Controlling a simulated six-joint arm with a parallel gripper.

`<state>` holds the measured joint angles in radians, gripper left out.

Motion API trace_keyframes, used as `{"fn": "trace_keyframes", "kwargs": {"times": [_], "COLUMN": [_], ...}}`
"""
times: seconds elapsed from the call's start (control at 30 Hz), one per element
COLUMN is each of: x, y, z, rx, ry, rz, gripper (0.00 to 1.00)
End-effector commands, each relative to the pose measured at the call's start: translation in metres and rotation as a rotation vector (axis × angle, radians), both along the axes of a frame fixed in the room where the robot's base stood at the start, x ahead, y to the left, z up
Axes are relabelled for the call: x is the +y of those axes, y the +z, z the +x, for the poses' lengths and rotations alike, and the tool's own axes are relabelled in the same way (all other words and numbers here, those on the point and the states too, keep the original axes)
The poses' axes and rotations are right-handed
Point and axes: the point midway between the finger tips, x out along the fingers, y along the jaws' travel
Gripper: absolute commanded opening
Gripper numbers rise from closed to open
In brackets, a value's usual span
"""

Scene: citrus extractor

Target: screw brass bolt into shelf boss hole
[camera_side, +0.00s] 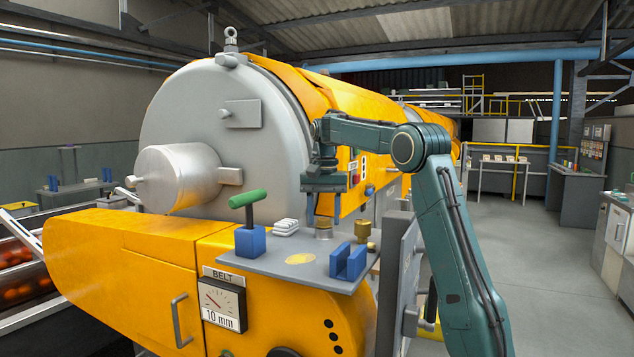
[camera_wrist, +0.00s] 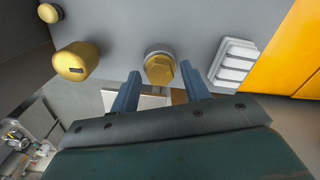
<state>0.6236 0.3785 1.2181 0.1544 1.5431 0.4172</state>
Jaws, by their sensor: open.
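The brass bolt (camera_wrist: 160,69) shows its hexagonal head in the wrist view. It sits in the round silver boss (camera_wrist: 149,51) on the grey shelf; how deep its thread sits is hidden. In the side view the boss (camera_side: 323,234) stands near the back of the shelf (camera_side: 268,264), below my gripper (camera_side: 323,214). My gripper points down, open and empty. In the wrist view its two blue-grey fingers (camera_wrist: 160,76) are on either side of the bolt head, with a gap on each side. I cannot tell whether the fingertips are down at head height.
A taller brass fitting (camera_side: 362,232) stands close to the right of the boss. A blue slotted block (camera_side: 348,262) is in front. A white ribbed stack (camera_side: 286,227) and a green-handled tool (camera_side: 248,199) in a blue holder stand left. The orange machine rises behind.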

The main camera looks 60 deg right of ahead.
Motion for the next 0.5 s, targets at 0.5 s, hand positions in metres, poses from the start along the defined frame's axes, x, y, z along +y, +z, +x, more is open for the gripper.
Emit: {"fn": "trace_keyframes", "kwargs": {"times": [0.5], "x": [0.0000], "y": [0.0000], "z": [0.0000], "rx": [0.000], "ry": [0.148], "rz": [0.001], "gripper": [0.46]}}
